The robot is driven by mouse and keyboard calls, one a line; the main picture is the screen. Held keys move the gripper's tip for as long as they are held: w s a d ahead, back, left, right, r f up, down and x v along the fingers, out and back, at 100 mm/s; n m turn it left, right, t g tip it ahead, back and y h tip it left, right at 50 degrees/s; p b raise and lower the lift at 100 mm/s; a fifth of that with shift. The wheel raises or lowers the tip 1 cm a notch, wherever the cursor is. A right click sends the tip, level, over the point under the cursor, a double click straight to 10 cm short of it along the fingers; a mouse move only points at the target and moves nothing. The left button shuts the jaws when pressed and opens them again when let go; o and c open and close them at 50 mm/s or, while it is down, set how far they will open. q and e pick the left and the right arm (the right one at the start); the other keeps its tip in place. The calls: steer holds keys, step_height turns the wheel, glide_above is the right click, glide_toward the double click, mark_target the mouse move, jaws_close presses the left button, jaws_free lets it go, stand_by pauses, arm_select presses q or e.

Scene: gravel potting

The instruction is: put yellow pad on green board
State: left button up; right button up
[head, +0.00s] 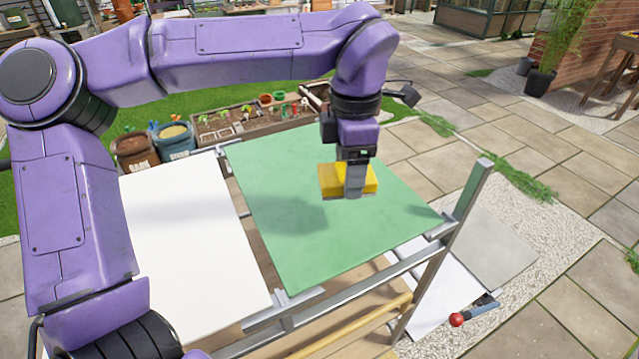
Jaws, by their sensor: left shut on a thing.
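The yellow pad (330,181) is in my left gripper (354,192), which is shut on it. The gripper points down, with pad showing on both sides of its fingers. Pad and gripper are over the green board (285,245), right of its middle. My right gripper is not in view.
A white board (190,265) lies left of the green one. A metal frame rail (440,250) with an upright post runs along the right front. A red ball-ended handle (457,319) is at lower right. Planters (240,122) and sacks (172,138) stand behind.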

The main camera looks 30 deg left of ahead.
arm_select(q)
steer(key=s+a+r+n+b, duration=0.1)
steer(key=s+a+n, duration=0.25)
steer(key=n, duration=0.75)
steer(key=s+a+r+n+b, duration=0.15)
steer(key=s+n, duration=0.35)
steer(key=n, duration=0.6)
steer(key=w+f+p, duration=0.1)
steer(key=w+f, duration=0.2)
steer(key=w, duration=0.1)
steer(key=w+f+p, duration=0.1)
steer(key=w+f, duration=0.2)
steer(key=w, duration=0.2)
steer(key=w+f+p, duration=0.1)
steer(key=w+f, duration=0.3)
steer(key=shift+w+f, duration=0.1)
steer(key=shift+w, duration=0.2)
step_height(320, 180, down, 3)
steer(key=shift+r, duration=0.15)
steer(key=shift+f, duration=0.2)
